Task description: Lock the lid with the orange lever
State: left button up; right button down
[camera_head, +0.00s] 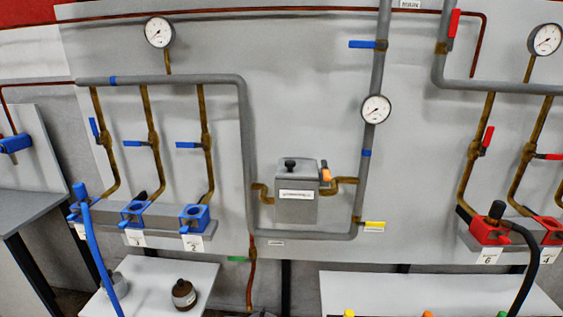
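The orange lever (326,174) stands close to upright at the right upper edge of a grey box (297,208) on the wall panel. The box's lid (305,170) appears to lie flat on top, with a black knob (290,164) on it. I cannot tell from here whether the lever touches or presses the lid. A white label (297,195) is on the box front. Neither of my grippers shows in the head view.
Brown pipes join the box to grey pipes (248,150) on both sides. Blue sockets (138,211) are at left and red sockets (490,232) at right, with a blue hose (95,250) and a black hose (527,270). White tables (150,275) stand below. The space before the box looks clear.

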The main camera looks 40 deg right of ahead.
aim_at(326, 176)
jog(key=k+z, duration=0.15)
jog(key=z, duration=1.3)
